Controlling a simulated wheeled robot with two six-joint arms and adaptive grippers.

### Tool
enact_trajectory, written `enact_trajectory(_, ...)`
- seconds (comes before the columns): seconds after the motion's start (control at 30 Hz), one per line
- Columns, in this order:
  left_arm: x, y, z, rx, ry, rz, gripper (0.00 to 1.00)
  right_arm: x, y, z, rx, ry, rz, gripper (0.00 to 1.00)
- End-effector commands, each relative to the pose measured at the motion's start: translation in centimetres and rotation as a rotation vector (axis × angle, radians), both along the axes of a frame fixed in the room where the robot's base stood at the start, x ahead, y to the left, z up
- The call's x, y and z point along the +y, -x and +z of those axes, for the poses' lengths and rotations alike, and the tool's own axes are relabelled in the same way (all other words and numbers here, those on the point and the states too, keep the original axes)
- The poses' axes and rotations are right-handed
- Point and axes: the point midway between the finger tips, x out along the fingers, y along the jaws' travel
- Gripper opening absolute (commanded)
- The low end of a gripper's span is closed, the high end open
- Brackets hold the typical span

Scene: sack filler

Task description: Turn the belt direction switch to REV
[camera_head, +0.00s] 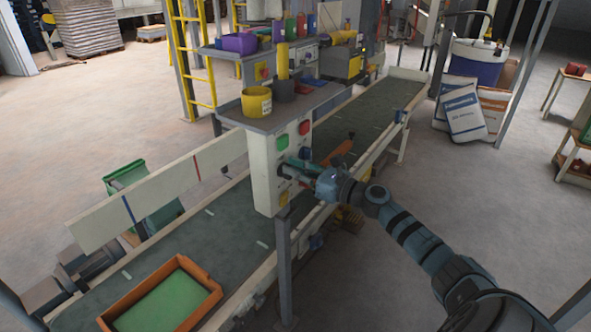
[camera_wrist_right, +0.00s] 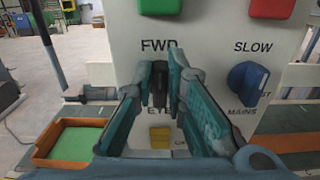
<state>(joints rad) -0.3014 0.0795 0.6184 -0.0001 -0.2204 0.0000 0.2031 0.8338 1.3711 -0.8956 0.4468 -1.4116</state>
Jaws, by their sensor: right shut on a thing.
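The control box (camera_head: 264,172) stands beside the belt, with its labelled face towards my right arm. The belt direction switch (camera_wrist_right: 159,72) is a dark upright knob just below the FWD label on that face. My right gripper (camera_wrist_right: 160,88) reaches the face and is shut on this switch, with a teal finger on each side of it. In the head view my right gripper (camera_head: 297,166) covers the switch. No REV label is visible, and the lettering below the switch is partly hidden by the fingers. My left gripper is not in view.
A blue knob (camera_wrist_right: 247,82) under SLOW sits right of the switch. Green (camera_wrist_right: 160,8) and red (camera_wrist_right: 270,8) buttons are above, and a yellow button (camera_wrist_right: 160,135) is below. An orange tray (camera_head: 207,279) with a green inside lies on the belt (camera_head: 230,225).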

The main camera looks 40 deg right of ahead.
Motion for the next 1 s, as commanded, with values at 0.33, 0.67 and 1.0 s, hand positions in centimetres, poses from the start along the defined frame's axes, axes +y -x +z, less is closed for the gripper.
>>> enact_trajectory(0.33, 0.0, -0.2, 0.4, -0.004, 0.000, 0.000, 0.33, -0.4, 0.1, 0.0, 0.036, -0.110, -0.002, 0.00)
enact_trajectory(0.67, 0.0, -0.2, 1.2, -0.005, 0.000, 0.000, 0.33, -0.8, -0.1, -0.1, 0.115, -0.375, -0.001, 0.00)
enact_trajectory(1.0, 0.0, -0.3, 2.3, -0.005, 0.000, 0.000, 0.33, -1.3, -0.2, -0.4, 0.210, -0.686, -0.002, 0.00)
